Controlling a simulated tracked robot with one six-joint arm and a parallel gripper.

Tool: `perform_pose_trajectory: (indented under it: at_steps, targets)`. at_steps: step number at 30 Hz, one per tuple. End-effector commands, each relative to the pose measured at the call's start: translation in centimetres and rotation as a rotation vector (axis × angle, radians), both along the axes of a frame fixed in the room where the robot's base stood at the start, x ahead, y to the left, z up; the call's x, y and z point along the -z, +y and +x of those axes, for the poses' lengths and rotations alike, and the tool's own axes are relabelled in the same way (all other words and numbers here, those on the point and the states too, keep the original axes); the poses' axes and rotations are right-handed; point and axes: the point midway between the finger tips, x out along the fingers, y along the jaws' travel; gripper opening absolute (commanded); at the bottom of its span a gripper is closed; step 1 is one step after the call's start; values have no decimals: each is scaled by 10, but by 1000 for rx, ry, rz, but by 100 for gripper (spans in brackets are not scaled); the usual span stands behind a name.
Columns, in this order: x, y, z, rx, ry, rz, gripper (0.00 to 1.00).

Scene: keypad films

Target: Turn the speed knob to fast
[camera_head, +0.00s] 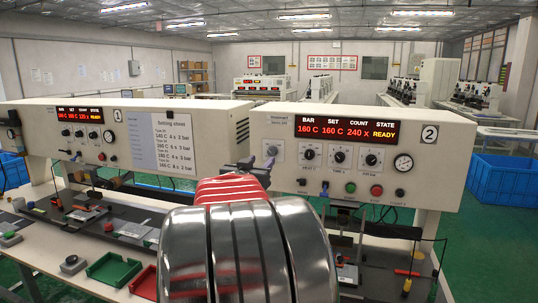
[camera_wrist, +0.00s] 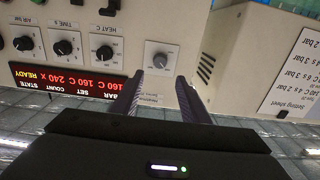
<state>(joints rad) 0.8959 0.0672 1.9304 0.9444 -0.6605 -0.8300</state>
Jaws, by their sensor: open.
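A grey round knob (camera_head: 272,151) sits on a pale square plate at the left end of the cream panel of machine 2. It shows in the wrist view (camera_wrist: 160,60), where the picture is upside down. Its label is too small to read, so I cannot confirm it is the speed knob. My gripper (camera_wrist: 159,82) is open and empty, with one dark finger to each side of the knob's line. The knob shows just beyond the fingertips, and I see no contact. In the head view my gripper (camera_head: 257,166) is at the panel, just below and left of the knob.
Three black dials (camera_head: 340,155), a red display (camera_head: 349,128), a green button (camera_head: 350,188) and a red button (camera_head: 376,190) are right of the knob. A setting sheet (camera_head: 170,140) hangs on the left machine. A gap separates the two machine housings.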

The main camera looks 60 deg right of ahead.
Motion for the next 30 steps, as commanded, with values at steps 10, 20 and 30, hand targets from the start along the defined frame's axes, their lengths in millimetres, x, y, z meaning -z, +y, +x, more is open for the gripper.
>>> perform_pose_trajectory:
  at_steps: [10, 20, 30]
  targets:
    - [1, -46, 7, 1, 0, 1, 41]
    - [0, -84, 13, 1, -1, 1, 41]
    - [0, -96, 15, -1, 0, 1, 41]
